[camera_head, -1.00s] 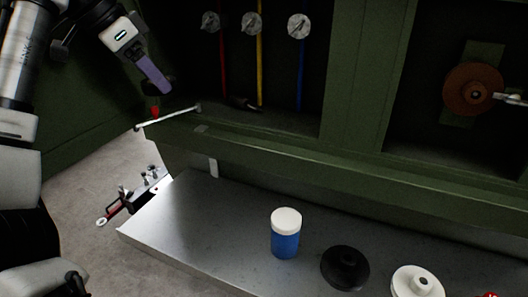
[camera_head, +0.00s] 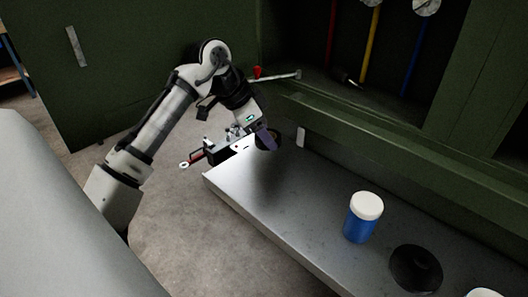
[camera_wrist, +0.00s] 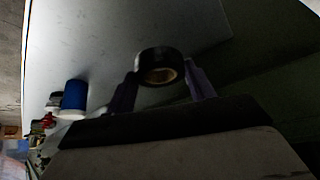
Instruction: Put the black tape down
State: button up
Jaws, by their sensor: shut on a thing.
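The black tape (camera_wrist: 152,57) is a dark roll with a tan core. It shows between the two purple fingers of my gripper (camera_wrist: 162,88) in the wrist view, and the fingers are shut on it. In the head view my gripper (camera_head: 269,140) is at the left end of the grey metal shelf (camera_head: 255,205), with the dark tape (camera_head: 266,141) at its tip, partly hidden by a finger. The tape appears to be above the shelf; I cannot tell whether it touches it.
A blue jar with a white lid (camera_head: 362,218) and a black disc-shaped part (camera_head: 416,268) stand on the shelf to the right. A white part (camera_head: 484,294) is cut off at the bottom edge. A clamp-like tool (camera_head: 210,151) is beyond the shelf's left end. The shelf's left half is clear.

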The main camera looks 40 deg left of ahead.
aim_at(271, 164)
jog(key=shift+f+p, duration=0.35)
jog(key=shift+f, duration=3.05)
jog(key=shift+f, duration=0.15)
jog(key=o, duration=0.9)
jog(key=shift+o, duration=0.2)
jog(key=b+v, duration=0.1)
jog(key=v, duration=0.6)
jog(key=shift+r, duration=0.45)
jog(key=shift+s, duration=0.1)
